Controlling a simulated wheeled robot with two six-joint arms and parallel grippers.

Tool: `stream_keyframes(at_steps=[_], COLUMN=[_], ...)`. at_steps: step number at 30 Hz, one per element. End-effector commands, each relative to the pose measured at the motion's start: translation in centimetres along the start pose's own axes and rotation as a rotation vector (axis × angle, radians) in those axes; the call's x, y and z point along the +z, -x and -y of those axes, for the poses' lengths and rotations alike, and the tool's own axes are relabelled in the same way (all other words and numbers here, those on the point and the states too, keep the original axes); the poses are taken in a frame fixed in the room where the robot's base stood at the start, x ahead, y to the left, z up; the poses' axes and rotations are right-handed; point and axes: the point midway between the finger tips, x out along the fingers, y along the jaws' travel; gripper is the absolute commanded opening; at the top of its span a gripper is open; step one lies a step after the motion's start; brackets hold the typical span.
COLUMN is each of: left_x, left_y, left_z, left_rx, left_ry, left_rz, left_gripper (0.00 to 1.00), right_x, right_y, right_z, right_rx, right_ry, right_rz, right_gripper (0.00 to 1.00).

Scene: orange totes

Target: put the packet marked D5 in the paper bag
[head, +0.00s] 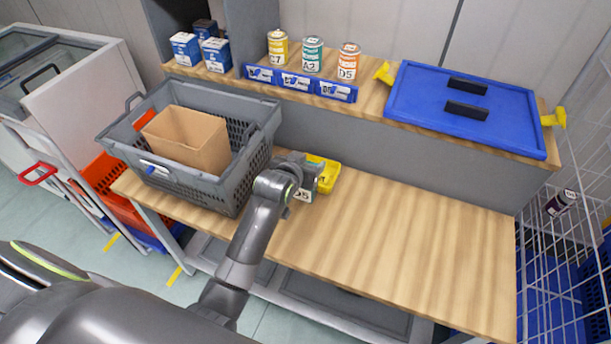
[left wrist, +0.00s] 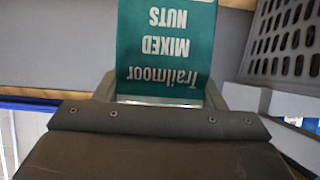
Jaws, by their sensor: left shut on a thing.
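My left gripper (head: 300,176) is shut on a teal packet printed "Trailmoor MIXED NUTS", which shows between the fingers in the left wrist view (left wrist: 165,45). In the head view the packet (head: 304,195) is mostly hidden by the gripper; its white label appears to read D5. It is at the wooden bench, to the right of the grey crate; I cannot tell if it touches the bench. The open brown paper bag (head: 190,139) stands upright inside the grey crate (head: 243,175). My right gripper is not in view.
Cans stand on the back shelf, including an orange one (head: 348,62) also marked D5. A blue lid (head: 420,95) lies on the shelf at right. The bench's right part (head: 430,235) is clear.

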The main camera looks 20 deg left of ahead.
Motion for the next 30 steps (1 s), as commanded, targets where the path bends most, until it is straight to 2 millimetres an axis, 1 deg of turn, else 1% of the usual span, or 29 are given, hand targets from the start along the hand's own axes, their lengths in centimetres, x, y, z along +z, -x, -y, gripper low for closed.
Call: stream_keyframes(at_steps=[9,22,23,27,30], left_x=[3.3,3.8,3.8,3.8,3.8], left_y=[-1.8,-2.1,-2.1,-2.1,-2.1], left_z=[0.0,0.0,0.0,0.0,0.0], left_rx=[0.0,0.0,0.0,0.0,0.0], left_ry=[0.0,0.0,0.0,0.0,0.0], left_rz=[0.0,-0.003,-0.002,-0.001,-0.001], left_gripper=[0.24,0.24,0.66,0.84,0.85], right_x=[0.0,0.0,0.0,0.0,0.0], right_y=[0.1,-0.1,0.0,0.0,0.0], right_z=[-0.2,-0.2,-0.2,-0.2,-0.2], right_rx=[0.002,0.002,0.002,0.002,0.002], right_ry=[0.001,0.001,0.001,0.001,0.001], right_rz=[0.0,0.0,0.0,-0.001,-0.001], right_gripper=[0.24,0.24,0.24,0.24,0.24])
